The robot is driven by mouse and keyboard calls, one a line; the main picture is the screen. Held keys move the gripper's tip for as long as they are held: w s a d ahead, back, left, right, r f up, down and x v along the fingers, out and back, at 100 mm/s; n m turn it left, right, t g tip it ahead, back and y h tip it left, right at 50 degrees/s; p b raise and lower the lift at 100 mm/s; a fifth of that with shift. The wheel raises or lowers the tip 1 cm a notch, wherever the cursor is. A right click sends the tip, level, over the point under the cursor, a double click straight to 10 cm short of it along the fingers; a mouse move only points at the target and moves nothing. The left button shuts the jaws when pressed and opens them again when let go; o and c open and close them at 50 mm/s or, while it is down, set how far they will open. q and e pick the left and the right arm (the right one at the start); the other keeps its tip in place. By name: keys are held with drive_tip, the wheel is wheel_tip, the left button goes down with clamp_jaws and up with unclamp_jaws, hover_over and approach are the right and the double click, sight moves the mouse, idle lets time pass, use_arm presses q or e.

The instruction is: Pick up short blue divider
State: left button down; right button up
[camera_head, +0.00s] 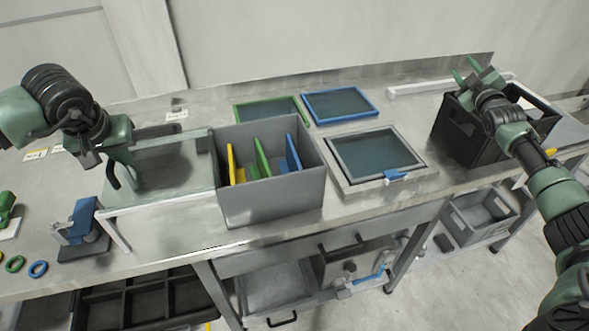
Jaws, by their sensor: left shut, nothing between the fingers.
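A blue divider (293,152) stands in the right part of a grey open box (270,198) on the worktop, beside a green divider (262,158) and a yellow divider (231,164). The lower parts of the dividers are hidden by the box's front wall. My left gripper (124,180) is shut and empty, to the left of the box and apart from it. My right gripper (469,72) is at the far right by the black crate, with its green fingers spread and nothing seen between them.
Blue (340,104), green (270,111) and grey (378,153) framed panels lie behind and right of the box. A black crate (455,132) stands at the right under my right arm. A glassy stand (160,192) is next to the box's left side. A small blue-topped device (82,222) stands at left.

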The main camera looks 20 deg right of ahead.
drive_tip(key=w+a+m+g+y, duration=0.2)
drive_tip(key=a+m+g+y, duration=0.1)
drive_tip(key=a, duration=1.4)
drive_tip(key=w+a+m+g+y, duration=0.2)
drive_tip(key=w+a+g+y, duration=0.15)
drive_tip(key=a, duration=1.25)
drive_tip(key=m+g+h, duration=0.1)
drive_tip(key=m+g, duration=0.2)
drive_tip(key=g, duration=0.4)
hover_over(295, 153)
drive_tip(key=s, duration=0.4)
drive_tip(key=shift+t, duration=0.25)
wheel_tip(295, 153, down, 4)
drive_tip(key=shift+w+f, duration=0.1)
drive_tip(key=shift+f, duration=0.05)
drive_tip(key=x, duration=0.6)
drive_tip(key=shift+s+d+f, duration=0.1)
drive_tip(key=shift+s+f, duration=0.1)
drive_tip(key=shift+f, duration=0.1)
drive_tip(key=shift+x, duration=2.85)
drive_tip(key=shift+w, duration=0.1)
clamp_jaws()
